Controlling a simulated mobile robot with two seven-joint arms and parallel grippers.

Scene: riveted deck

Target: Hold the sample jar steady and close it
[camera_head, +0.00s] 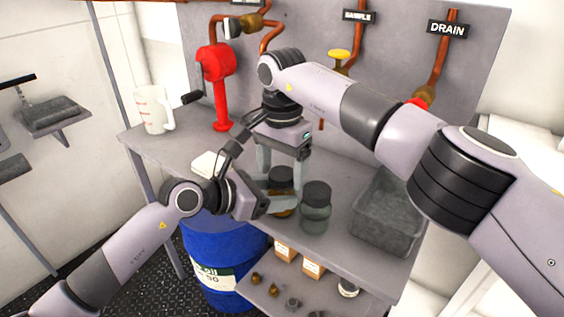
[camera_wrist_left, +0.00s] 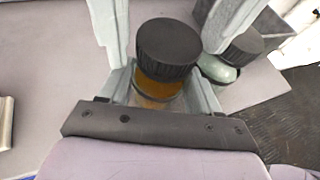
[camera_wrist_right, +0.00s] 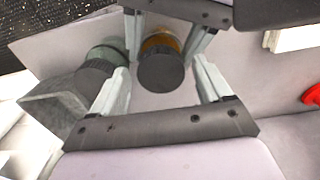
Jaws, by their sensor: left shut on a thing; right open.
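The amber sample jar (camera_wrist_left: 160,90) stands upright on the grey bench. Its black ribbed lid (camera_wrist_left: 168,48) sits on top; how tight it is I cannot tell. My left gripper (camera_head: 288,194) is shut on the jar's body, below the lid; it also shows in the right wrist view. My right gripper (camera_head: 283,172) points down from above, open, with a finger on either side of the lid. In the right wrist view the lid (camera_wrist_right: 161,72) lies between its fingers, with gaps on both sides. The fingers partly hide the jar in the head view.
A greenish jar (camera_head: 315,216) with a black lid stands close to the right. A grey bin (camera_head: 386,232) is farther right. A measuring jug (camera_head: 153,110), red pump (camera_head: 216,66) and white block (camera_head: 207,164) are to the left. A blue drum (camera_head: 220,250) stands below.

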